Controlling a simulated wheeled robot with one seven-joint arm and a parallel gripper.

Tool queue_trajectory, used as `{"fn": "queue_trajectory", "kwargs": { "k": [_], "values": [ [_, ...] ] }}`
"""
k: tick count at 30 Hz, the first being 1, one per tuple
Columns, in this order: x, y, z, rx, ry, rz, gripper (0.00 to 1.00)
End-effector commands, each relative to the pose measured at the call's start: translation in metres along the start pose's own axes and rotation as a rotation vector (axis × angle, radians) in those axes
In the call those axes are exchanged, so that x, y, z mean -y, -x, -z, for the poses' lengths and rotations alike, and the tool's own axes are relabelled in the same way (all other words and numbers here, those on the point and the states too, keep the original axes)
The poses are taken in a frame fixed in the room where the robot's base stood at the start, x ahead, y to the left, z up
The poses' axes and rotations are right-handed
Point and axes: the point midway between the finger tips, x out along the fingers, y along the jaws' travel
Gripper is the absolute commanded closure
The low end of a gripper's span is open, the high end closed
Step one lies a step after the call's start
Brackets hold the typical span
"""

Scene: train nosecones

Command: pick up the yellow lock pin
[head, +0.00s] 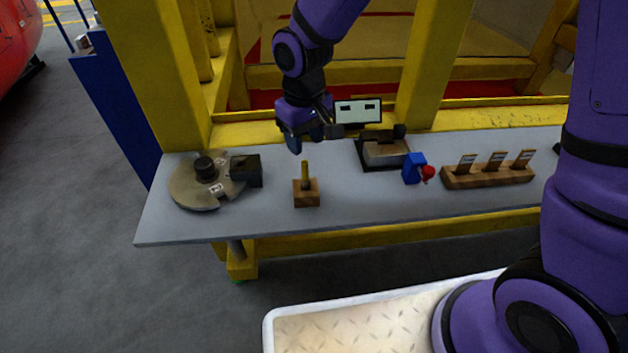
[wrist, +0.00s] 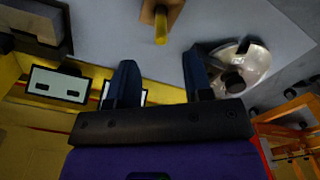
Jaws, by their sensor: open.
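The yellow lock pin (head: 305,174) stands upright in a small wooden block (head: 306,195) on the grey bench, near its front left. In the wrist view the yellow pin (wrist: 161,27) shows ahead of the fingers, between their lines, with the wooden block (wrist: 163,8) cut by the top edge. My gripper (head: 307,146) is above and behind the pin in the head view, apart from it. In the wrist view my gripper (wrist: 160,68) has its two dark fingers wide apart with nothing between them.
A round disc with a black knob (head: 205,168) and a dark block (head: 246,170) are left of the pin. A dark-framed fixture (head: 384,151), a blue block with a red knob (head: 414,168) and a wooden card rack (head: 487,176) are right. Yellow posts (head: 432,70) rise behind the bench.

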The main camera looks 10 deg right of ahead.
Motion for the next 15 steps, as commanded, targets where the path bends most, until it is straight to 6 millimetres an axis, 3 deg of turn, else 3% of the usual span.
{"fn": "queue_trajectory", "kwargs": {
  "k": [6, 15],
  "values": [
    [0.000, -0.033, -0.001, 0.005, 0.000, 0.000, 0.54],
    [0.000, -0.054, -0.001, 0.002, 0.000, 0.000, 0.54]
  ]
}}
